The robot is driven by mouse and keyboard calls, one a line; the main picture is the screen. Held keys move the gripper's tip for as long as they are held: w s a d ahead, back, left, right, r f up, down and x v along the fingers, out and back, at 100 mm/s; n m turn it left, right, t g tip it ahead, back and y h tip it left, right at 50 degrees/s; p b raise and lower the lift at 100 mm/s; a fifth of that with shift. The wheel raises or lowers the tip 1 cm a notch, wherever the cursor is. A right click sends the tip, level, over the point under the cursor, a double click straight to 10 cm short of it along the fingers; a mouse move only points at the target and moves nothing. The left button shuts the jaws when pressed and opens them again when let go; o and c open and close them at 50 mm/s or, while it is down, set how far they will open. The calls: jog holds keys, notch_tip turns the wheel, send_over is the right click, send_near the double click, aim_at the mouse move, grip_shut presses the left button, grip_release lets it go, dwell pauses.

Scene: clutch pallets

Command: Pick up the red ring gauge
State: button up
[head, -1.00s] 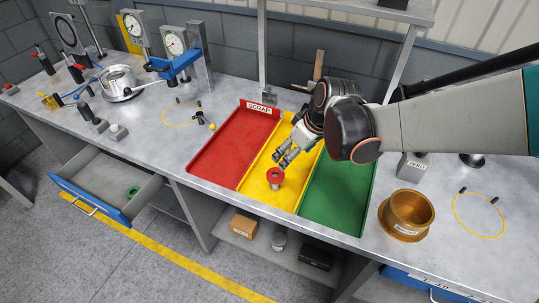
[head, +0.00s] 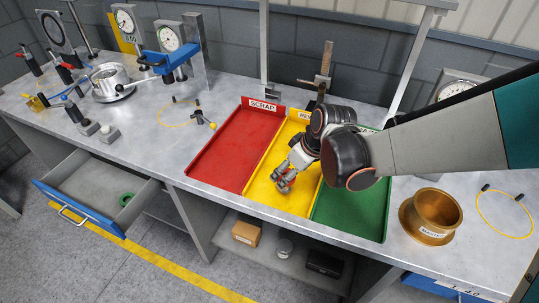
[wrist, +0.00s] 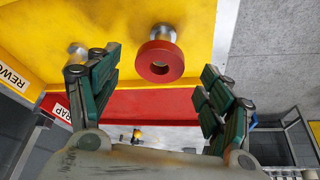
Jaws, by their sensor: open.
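The red ring gauge (wrist: 159,62) is a thick red ring with a round hole, beside a metal cylinder in the yellow tray (wrist: 125,15). In the wrist view it lies between my open fingers, a little beyond the tips, with gaps on both sides. In the head view my gripper (head: 284,182) is low over the front part of the yellow tray (head: 258,198) and hides most or all of the ring. The fingers hold nothing.
A second metal cylinder (wrist: 77,50) stands in the yellow tray. The red scrap tray (head: 225,150) is on the left, the green tray (head: 350,210) on the right. A brass pot (head: 432,214) stands further right. A green ring (head: 126,199) lies in the open drawer (head: 95,190).

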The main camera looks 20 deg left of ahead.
jog(key=shift+b+x, duration=0.3)
jog(key=shift+x, duration=0.8)
jog(key=shift+r, duration=0.15)
jog(key=c, duration=1.4)
jog(key=shift+r, duration=0.15)
